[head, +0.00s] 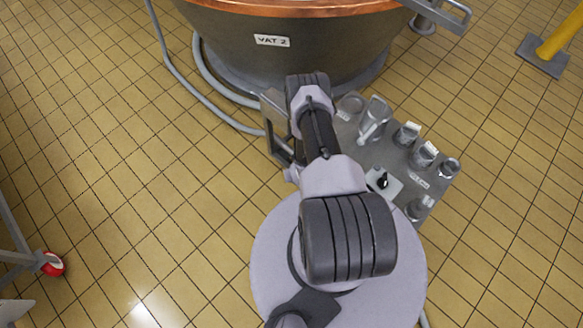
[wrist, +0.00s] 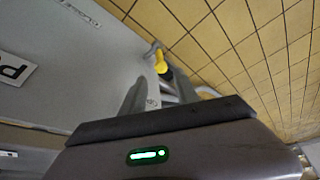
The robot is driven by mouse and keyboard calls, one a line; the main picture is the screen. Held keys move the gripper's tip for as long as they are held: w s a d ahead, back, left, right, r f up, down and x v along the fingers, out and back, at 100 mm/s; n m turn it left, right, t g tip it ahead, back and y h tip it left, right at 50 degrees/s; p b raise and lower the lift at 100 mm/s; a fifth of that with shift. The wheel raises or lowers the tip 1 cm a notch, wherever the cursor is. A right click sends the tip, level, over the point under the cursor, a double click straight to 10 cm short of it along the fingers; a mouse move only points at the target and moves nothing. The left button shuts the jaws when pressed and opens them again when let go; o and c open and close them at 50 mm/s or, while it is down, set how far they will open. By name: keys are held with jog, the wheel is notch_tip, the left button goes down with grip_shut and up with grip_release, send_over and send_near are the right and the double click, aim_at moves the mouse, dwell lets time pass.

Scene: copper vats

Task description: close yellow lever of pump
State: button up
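The yellow lever (wrist: 160,63) shows small in the wrist view, above centre, beside the edge of a grey panel (wrist: 95,65). My gripper (wrist: 157,80) points toward it, with its two fingers apart and nothing seen held between them. The lever appears just beyond the fingertips; whether they touch it I cannot tell. In the head view my arm covers the gripper, and the yellow lever is not seen. The grey metal unit (head: 392,150), likely the pump, stands to the right of my arm, with several metal fittings and a black knob on top.
Vat 2 (head: 300,50), copper-rimmed, stands behind the unit. Grey hoses (head: 180,75) run along the floor left of it. A yellow post (head: 560,40) stands at the upper right. A red-wheeled frame (head: 52,264) is at the left edge. The tiled floor between is clear.

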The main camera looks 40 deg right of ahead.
jog(key=b+x, duration=0.5)
jog(key=x, duration=0.6)
jog(key=shift+f, duration=0.1)
grip_shut()
dwell(0.9)
